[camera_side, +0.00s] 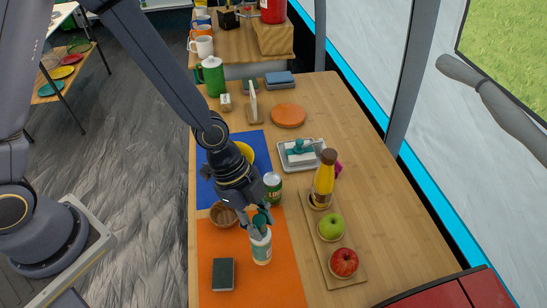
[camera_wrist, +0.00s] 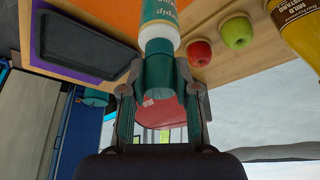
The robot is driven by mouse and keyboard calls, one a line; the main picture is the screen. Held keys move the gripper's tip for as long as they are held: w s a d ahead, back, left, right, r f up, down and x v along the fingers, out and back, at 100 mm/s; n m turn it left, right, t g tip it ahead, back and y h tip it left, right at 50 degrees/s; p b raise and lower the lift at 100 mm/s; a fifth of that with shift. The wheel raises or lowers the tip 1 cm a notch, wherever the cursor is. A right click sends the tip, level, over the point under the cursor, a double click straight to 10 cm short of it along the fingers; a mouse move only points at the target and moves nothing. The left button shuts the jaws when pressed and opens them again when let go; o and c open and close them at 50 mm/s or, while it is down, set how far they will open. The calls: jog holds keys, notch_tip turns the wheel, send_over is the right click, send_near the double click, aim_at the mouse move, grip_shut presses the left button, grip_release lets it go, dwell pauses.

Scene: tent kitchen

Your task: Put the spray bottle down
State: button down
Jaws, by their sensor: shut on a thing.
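My gripper (camera_side: 261,222) is shut on the spray bottle (camera_side: 261,250), which has a white body and a green-teal top. It is roughly upright over the orange mat (camera_side: 220,290); I cannot tell whether its base touches the mat. In the wrist view the spray bottle (camera_wrist: 160,28) sits with its teal top between the fingers of my gripper (camera_wrist: 158,92), and its base is out of frame.
A wooden bowl (camera_side: 222,214) and green can (camera_side: 272,186) stand close behind the bottle. A dark green block (camera_side: 223,274) lies to its left. Right is a wooden board (camera_side: 350,273) bearing a mustard bottle (camera_side: 325,176), green apple (camera_side: 331,227) and red apple (camera_side: 344,262).

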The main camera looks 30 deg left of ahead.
jog(key=shift+f, duration=1.85)
jog(key=c, duration=0.8)
grip_release()
jog(key=shift+c, duration=0.2)
jog(key=v, duration=1.2)
jog(key=a+r+n+t+y, duration=0.2)
jog(key=a+r+n+y, duration=0.35)
jog(key=a, duration=0.55)
jog(key=s+a+r+n+t, duration=0.3)
jog(key=s+a+r+n, duration=0.3)
jog(key=a+r+n, duration=0.3)
jog(key=r+n+h, duration=0.1)
jog(key=r+n, duration=0.1)
jog(key=n, duration=0.1)
jog(key=shift+s+t, duration=0.2)
jog(key=shift+t, duration=0.1)
